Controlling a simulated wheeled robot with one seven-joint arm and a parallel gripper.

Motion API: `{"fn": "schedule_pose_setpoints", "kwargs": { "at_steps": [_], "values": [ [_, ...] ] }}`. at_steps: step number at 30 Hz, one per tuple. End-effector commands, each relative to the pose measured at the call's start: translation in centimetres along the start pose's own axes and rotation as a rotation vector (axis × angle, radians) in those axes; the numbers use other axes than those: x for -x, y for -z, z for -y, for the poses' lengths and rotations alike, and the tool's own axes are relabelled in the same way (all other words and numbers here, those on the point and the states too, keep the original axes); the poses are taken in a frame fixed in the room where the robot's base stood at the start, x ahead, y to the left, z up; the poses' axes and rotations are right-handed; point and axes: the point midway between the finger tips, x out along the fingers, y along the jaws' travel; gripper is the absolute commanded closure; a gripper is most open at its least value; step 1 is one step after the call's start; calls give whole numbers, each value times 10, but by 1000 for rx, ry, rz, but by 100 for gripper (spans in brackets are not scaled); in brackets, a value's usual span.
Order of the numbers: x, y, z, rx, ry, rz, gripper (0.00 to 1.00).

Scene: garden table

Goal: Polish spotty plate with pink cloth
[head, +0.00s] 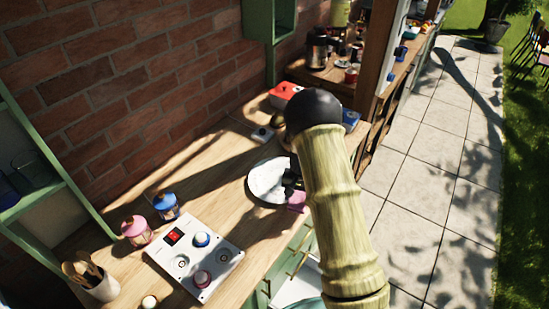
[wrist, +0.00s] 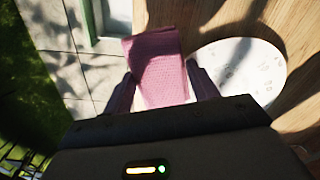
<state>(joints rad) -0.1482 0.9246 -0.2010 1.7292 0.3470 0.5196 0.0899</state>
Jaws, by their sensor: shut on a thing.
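The spotty plate (head: 264,182) is white and lies flat on the wooden counter beside my arm. Its right side is partly covered by my gripper (head: 291,183) in the head view. In the wrist view the plate (wrist: 238,72) lies to the right of the fingers and shows faint grey spots. The pink cloth (wrist: 160,68) is between my two fingertips (wrist: 160,88), which are shut on it. In the head view a small part of the cloth (head: 297,201) shows at the plate's front right edge. I cannot tell whether it touches the plate.
A white panel with knobs (head: 195,261), a pink jar (head: 137,231) and a blue jar (head: 166,206) stand left of the plate. A red box (head: 285,92) and a blue item (head: 350,119) are behind. Bare wood surrounds the plate's left side; the counter edge is close in front.

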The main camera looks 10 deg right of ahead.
Motion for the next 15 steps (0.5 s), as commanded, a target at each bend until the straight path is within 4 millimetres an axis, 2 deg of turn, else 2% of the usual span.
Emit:
{"fn": "schedule_pose_setpoints", "kwargs": {
  "at_steps": [15],
  "values": [
    [11, 51, 39, -658, 8, 3, 56]
  ]
}}
